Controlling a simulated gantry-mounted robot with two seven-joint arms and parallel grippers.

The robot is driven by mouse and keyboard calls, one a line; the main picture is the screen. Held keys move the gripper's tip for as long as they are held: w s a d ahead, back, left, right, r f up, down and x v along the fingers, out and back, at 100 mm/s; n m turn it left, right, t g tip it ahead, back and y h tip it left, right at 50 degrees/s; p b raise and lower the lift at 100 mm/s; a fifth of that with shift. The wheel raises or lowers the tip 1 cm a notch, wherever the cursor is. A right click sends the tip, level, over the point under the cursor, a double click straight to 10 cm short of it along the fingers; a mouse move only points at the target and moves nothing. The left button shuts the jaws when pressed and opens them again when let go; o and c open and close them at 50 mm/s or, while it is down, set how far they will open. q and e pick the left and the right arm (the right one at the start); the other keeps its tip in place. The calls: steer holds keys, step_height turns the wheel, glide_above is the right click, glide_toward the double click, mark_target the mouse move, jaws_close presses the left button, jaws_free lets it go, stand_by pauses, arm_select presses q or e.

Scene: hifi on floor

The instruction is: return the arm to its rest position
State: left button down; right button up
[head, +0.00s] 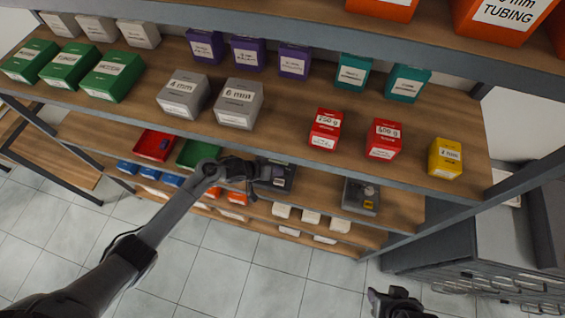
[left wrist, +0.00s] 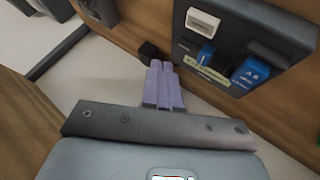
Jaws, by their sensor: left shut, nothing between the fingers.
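My left arm (head: 163,222) reaches up from the bottom left of the head view to the lower shelf. Its gripper (head: 250,180) is in front of that shelf, next to a dark grey bin (head: 280,178). In the left wrist view its lilac fingers (left wrist: 160,68) are together with nothing between them. My right gripper (head: 395,302) shows only in part at the bottom edge of the head view, over the floor; its fingers are too unclear to read.
The wooden shelf (head: 285,110) above holds green, grey, purple, teal, red and yellow boxes. A red tray (head: 155,145), a green tray (head: 198,153) and another grey bin (head: 361,196) stand on the lower shelf. The tiled floor (head: 215,265) in front is clear.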

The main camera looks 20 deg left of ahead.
arm_select(q)
steer(key=s+d+f+n+g, duration=0.1)
steer(key=s+d+f, duration=0.2)
steer(key=s, duration=0.6)
steer(key=s+d+f+n, duration=0.1)
steer(key=s+d+f, duration=0.25)
steer(key=s, duration=0.65)
steer(key=s+a+r+m+y, duration=0.1)
steer(key=s+a+r+y, duration=0.1)
steer(key=r, duration=0.4)
steer(key=s+a+r+m+g+y, duration=0.1)
steer(key=s+a+r+y, duration=0.1)
steer(key=s+a+r, duration=0.2)
steer(key=s+a+r+m+g+y, duration=0.1)
steer(key=s+a+r+m+y, duration=0.1)
steer(key=a+r, duration=0.3)
steer(key=shift+v, duration=2.45)
